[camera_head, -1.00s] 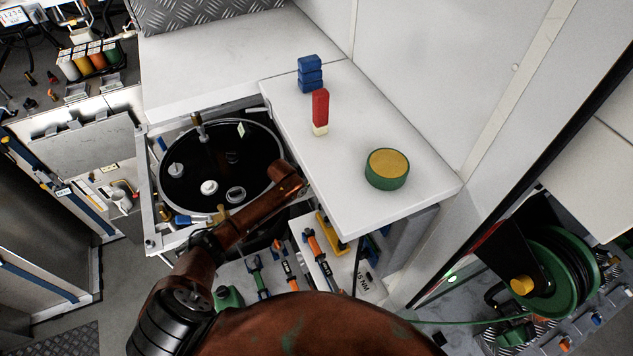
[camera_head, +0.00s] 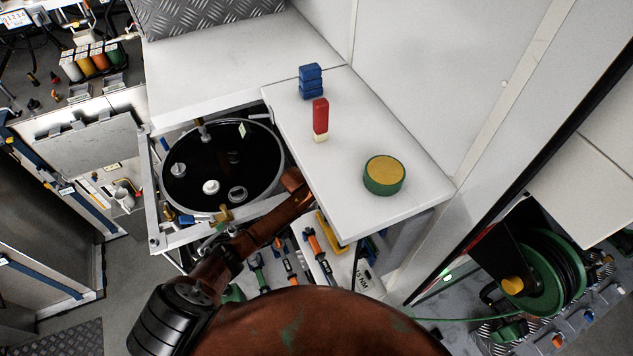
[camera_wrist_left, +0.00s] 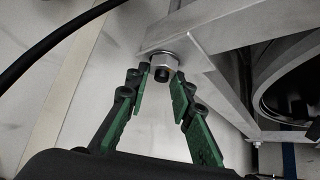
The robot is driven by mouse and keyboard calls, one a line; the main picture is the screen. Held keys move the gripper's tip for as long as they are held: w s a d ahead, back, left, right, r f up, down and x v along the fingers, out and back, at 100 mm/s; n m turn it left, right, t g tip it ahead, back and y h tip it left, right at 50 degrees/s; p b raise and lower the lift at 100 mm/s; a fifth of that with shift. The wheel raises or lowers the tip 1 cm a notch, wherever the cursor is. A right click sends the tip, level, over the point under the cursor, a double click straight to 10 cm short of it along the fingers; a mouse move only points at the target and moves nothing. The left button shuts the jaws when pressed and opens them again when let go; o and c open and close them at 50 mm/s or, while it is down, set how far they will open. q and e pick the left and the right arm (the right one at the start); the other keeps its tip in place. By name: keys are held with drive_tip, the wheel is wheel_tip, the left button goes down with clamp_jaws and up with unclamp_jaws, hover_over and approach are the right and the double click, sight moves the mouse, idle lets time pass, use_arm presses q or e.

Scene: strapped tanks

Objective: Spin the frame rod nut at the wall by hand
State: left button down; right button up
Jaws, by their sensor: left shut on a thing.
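In the left wrist view, a bright metal nut (camera_wrist_left: 164,62) sits on a rod with a dark end, at the corner of a grey metal frame (camera_wrist_left: 210,32). My left gripper (camera_wrist_left: 162,80) has its two green-padded fingers closed in on either side of the nut. In the head view, the dark tank (camera_head: 222,165) stands inside its frame (camera_head: 150,200). My brown left arm (camera_head: 250,240) reaches up to the white counter's edge; its gripper is hidden there. My right gripper is in neither view.
The white counter (camera_head: 350,205) carries a green-and-yellow round block (camera_head: 384,174), a red-and-white block (camera_head: 320,118) and stacked blue blocks (camera_head: 310,82). A green hose reel (camera_head: 550,280) is at right. Tools (camera_head: 313,245) hang below the counter. A black cable (camera_wrist_left: 50,42) crosses the wrist view.

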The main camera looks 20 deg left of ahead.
use_arm(q)
drive_tip(key=shift+d+n+y, duration=0.1)
drive_tip(key=shift+n+y, duration=0.2)
drive_tip(key=shift+n, duration=0.1)
drive_tip(key=shift+a+n+y, duration=0.2)
drive_tip(key=shift+n+y, duration=0.1)
drive_tip(key=shift+n, duration=0.2)
drive_tip(key=c, duration=2)
unclamp_jaws()
drive_tip(key=o, duration=0.4)
drive_tip(key=shift+d, duration=0.1)
